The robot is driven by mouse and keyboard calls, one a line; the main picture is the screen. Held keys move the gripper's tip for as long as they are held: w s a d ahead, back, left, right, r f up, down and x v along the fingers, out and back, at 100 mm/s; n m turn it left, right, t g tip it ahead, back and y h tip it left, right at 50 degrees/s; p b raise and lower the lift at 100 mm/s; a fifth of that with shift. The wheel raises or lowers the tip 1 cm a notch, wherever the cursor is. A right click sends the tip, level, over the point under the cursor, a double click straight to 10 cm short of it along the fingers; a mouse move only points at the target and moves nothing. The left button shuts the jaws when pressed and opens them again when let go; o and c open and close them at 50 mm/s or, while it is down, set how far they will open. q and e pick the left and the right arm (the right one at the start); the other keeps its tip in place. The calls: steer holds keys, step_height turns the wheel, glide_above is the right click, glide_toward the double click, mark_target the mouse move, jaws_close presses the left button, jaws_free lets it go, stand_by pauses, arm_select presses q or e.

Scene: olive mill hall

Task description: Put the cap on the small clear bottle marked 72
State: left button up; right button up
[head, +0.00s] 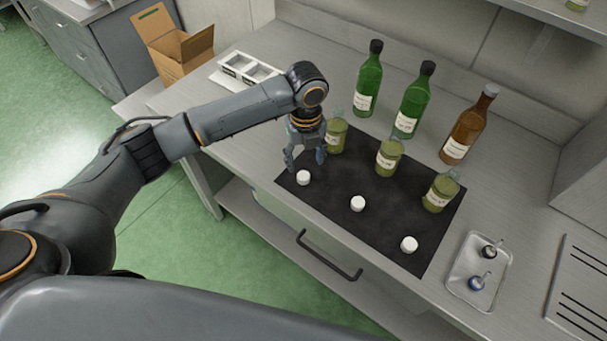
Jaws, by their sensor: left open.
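Three small clear bottles with yellow-green contents and white labels stand on a black mat (325,207): one at the left (336,137), one in the middle (389,158), one at the right (439,194). The label numbers are too small to read, so I cannot tell which is 72. Three white caps lie on the mat in front of them: left (303,178), middle (357,203), right (409,244). My left gripper (305,160) is open, fingers pointing down, just above and behind the left cap. It partly covers the left bottle. My right gripper is not in view.
Two green bottles (369,82) and a brown bottle (468,127) stand behind the mat. A metal tray (462,291) with two small dark items lies at the right. A white divided box (249,70) and an open cardboard box (177,50) are at the back left.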

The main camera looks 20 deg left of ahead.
mark_target(303, 175)
arm_select(q)
steer(key=shift+s+a+f+p, duration=0.1)
steer(key=shift+f+p, duration=0.3)
steer(key=shift+p, duration=0.05)
steer(key=f, duration=0.1)
steer(key=f+p, duration=0.1)
steer(key=f, duration=0.1)
steer(key=shift+s+a+f, duration=0.1)
steer(key=shift+s+f, duration=0.1)
steer(key=shift+f, duration=0.45)
steer(key=c, duration=0.8)
